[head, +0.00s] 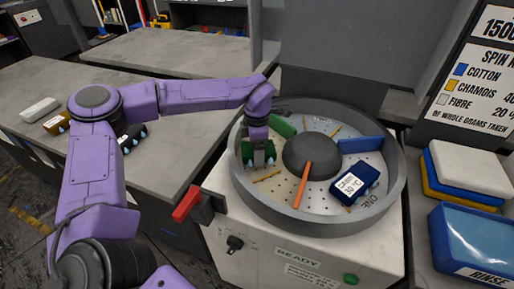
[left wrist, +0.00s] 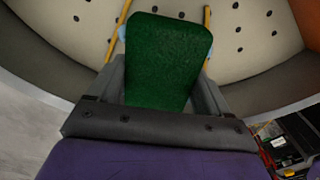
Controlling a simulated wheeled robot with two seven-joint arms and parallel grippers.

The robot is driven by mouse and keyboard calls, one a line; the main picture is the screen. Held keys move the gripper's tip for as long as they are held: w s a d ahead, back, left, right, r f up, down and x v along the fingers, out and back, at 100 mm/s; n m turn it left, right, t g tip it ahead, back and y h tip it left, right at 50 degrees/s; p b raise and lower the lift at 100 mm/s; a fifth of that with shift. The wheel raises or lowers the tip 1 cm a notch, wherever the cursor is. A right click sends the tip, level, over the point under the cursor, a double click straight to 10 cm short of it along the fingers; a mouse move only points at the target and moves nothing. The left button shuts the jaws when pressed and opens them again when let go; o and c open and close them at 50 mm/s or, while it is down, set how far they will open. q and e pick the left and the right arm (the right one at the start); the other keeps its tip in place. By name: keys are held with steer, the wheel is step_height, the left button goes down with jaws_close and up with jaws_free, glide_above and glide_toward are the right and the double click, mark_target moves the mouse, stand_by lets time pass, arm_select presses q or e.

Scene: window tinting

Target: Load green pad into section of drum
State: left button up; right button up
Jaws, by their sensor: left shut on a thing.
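The green pad (left wrist: 165,62) is gripped between the fingers of my left gripper (head: 259,158). In the head view, green edges of the pad (head: 246,151) show beside the fingers, inside the left part of the round grey drum (head: 240,190). I cannot tell whether the pad touches the perforated floor. A green divider (head: 283,125) stands behind the gripper, a blue divider (head: 360,145) right of the dark hub (head: 311,156), and an orange divider (head: 302,186) in front. A dark blue labelled pad (head: 356,183) lies in the right front section. My right gripper is not in view.
A red lever (head: 187,203) sticks out at the drum housing's left. White, brown and black blocks lie on the left table (head: 85,85). Stacked pads (head: 466,168) and a blue RINSE tray (head: 470,238) stand at the right. Thin yellow strips (head: 267,176) mark the drum floor.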

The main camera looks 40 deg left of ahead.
arm_select(q)
step_height(320, 180, down, 2)
steer(key=shift+f+b, duration=0.15)
steer(key=shift+b, duration=0.5)
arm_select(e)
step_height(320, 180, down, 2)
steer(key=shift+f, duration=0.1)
arm_select(q)
steer(key=shift+f+b, duration=0.3)
steer(key=shift+f, duration=0.4)
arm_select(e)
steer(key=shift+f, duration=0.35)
arm_select(q)
steer(key=o, duration=1)
steer(key=shift+o, duration=0.2)
step_height(320, 180, up, 11)
steer(key=shift+f, duration=0.2)
